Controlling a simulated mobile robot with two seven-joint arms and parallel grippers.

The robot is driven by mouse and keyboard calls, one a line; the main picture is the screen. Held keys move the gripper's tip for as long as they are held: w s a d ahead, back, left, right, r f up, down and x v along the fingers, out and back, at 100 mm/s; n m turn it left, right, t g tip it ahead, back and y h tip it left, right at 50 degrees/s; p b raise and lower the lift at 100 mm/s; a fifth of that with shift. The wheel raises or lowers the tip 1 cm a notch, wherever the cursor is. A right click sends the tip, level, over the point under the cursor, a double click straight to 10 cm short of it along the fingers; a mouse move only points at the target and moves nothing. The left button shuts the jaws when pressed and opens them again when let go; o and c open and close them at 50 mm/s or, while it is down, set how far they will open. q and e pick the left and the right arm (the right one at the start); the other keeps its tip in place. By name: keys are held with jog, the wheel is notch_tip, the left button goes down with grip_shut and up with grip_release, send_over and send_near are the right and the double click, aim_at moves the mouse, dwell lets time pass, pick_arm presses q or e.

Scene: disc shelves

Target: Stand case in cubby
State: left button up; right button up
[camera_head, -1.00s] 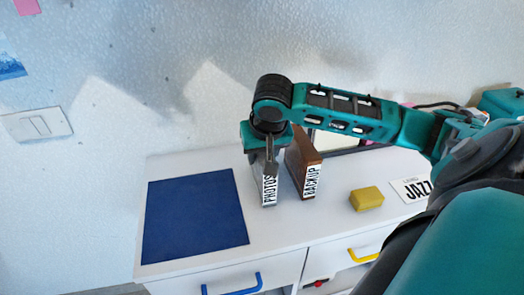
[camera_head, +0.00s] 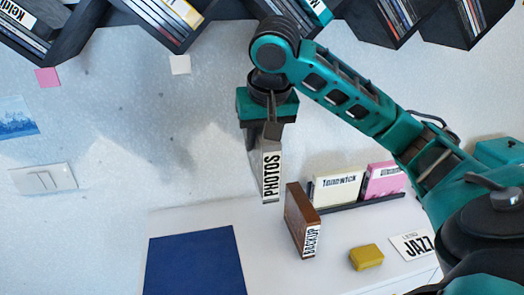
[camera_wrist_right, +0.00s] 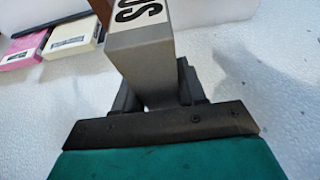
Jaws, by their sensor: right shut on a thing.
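The grey case labelled PHOTOS (camera_head: 269,172) hangs upright in the air above the white cabinet top, its label facing me. My right gripper (camera_head: 270,132) is shut on its upper end. In the right wrist view the case (camera_wrist_right: 142,50) sits between the fingers of the gripper (camera_wrist_right: 158,98), with part of its label showing. Black shelf cubbies hang on the wall along the top of the head view: one at left centre (camera_head: 128,10) holds several cases, and others (camera_head: 428,35) stand to the right. Their upper parts are cut off. My left gripper is out of view.
A brown BACKUP case (camera_head: 301,222) stands on the cabinet top (camera_head: 335,265). Behind it a dark rack (camera_head: 345,204) holds a cream case (camera_head: 337,185) and a pink case (camera_head: 383,181).

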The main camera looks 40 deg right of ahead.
jog(key=shift+r, duration=0.4)
